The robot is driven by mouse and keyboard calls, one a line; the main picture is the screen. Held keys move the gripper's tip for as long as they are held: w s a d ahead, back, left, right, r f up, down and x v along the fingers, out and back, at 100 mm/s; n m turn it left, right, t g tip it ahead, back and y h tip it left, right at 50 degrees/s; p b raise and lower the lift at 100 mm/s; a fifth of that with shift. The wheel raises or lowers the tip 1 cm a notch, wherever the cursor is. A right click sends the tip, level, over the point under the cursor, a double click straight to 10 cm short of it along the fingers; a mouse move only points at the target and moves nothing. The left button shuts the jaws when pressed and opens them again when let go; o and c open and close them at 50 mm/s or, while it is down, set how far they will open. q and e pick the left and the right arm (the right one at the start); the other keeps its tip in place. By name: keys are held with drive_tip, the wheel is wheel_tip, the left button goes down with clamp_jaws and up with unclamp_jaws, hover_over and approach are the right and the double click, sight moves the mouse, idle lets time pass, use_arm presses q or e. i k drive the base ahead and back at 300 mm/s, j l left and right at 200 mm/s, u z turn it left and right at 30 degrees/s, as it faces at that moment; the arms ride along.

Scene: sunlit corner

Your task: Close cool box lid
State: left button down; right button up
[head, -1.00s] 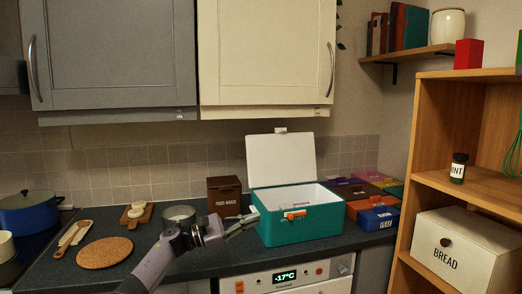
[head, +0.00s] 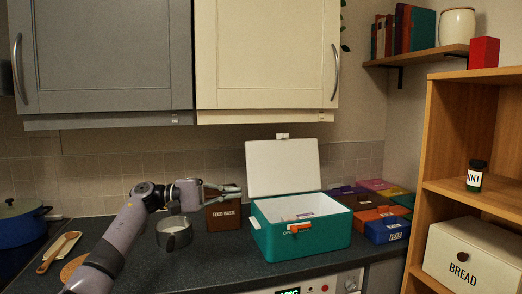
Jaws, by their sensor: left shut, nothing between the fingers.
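The cool box (head: 322,238) is a teal box with a white rim and an orange latch on its front, standing on the dark worktop. Its white lid (head: 283,167) is open and stands upright at the back, near the tiled wall. The inside is partly visible, with something pale and reddish in it. My left gripper (head: 238,190) is shut and empty. My right gripper is out of view.
The brown food waste bin (head: 223,217) and a grey pot (head: 174,237) stand left of the cool box. Several coloured boxes (head: 387,230) sit close on its right. A wooden shelf unit with a bread bin (head: 472,262) is at the right. Cupboards (head: 266,60) hang above.

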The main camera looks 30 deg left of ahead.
sight(283, 165)
drive_tip(key=i+j, duration=1.45)
drive_tip(key=j, duration=0.15)
